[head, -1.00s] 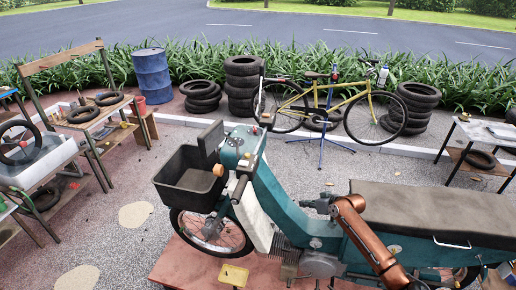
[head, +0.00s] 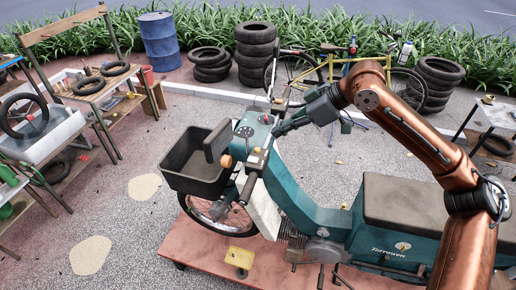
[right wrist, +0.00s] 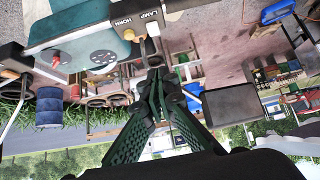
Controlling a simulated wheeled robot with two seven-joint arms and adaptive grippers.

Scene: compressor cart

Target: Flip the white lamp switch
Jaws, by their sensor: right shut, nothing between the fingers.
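In the right wrist view, a dark switch box (right wrist: 136,22) on the handlebar is lettered LAMP and HORN. A small pale switch (right wrist: 152,29) sits at its LAMP end, and an orange button (right wrist: 128,35) sits by HORN. The box is small in the head view, beside the grip on the teal moped (head: 300,200). My right gripper (head: 278,131) is shut and empty, its tips beside the handlebar area. In the wrist view its fingertips (right wrist: 155,76) point toward the LAMP end, seemingly a little short of it; I cannot tell the switch's position. My left gripper is not in view.
A black front basket (head: 195,160) and the handlebar grip (head: 246,188) are close to my right gripper. The moped stands on a red platform (head: 215,255). A yellow bicycle (head: 325,72) and tyre stacks stand behind. Open paving lies left of the moped.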

